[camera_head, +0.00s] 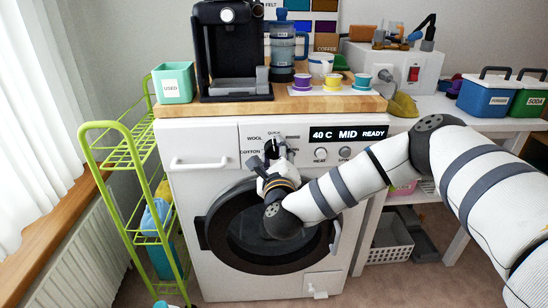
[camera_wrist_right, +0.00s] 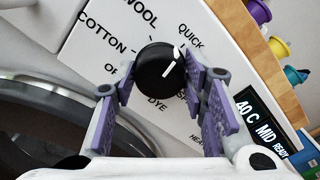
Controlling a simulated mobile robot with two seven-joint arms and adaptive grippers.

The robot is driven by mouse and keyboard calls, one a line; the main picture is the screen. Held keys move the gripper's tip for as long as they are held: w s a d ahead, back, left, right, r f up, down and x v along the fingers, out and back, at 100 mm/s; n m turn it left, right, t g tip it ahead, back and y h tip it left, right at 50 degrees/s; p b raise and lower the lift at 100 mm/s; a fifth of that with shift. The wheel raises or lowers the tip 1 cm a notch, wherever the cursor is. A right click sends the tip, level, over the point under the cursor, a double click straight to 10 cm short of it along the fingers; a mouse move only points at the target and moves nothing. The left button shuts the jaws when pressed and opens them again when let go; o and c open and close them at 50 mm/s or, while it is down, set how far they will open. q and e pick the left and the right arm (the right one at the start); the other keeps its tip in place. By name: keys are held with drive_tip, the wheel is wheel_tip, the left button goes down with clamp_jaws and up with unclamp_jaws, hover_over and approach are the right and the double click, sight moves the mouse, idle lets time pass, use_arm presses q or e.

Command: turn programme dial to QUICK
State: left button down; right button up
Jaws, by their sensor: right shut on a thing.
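The round black programme dial (camera_wrist_right: 150,72) sits on the washer's white front panel, with WOOL, QUICK, COTTON and DYE among the words around it. Its white line points to the upper right in the right wrist view, towards the word QUICK (camera_wrist_right: 190,37). My right gripper (camera_wrist_right: 158,72) is shut on the dial, one purple-padded finger on each side. In the head view my right gripper (camera_head: 271,154) covers most of the dial and some of the words. The display (camera_head: 347,133) reads 40 C MID READY. My left gripper is not in view.
The washer's round door (camera_head: 268,258) lies below my right arm. A wooden top (camera_head: 210,108) above the panel bears a coffee machine (camera_head: 232,50), a blue press and small cups. A green rack (camera_head: 125,150) stands at the left. A white bench (camera_head: 440,106) stands at the right.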

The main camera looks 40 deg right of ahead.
drive_tip(key=shift+m+b, duration=0.3)
drive_tip(key=shift+m, duration=0.5)
drive_tip(key=shift+r, duration=0.1)
drive_tip(key=o, duration=1.1)
drive_tip(key=shift+a, duration=0.1)
drive_tip(key=shift+o, duration=0.2)
drive_tip(key=shift+s, duration=0.1)
drive_tip(key=v, duration=1.2)
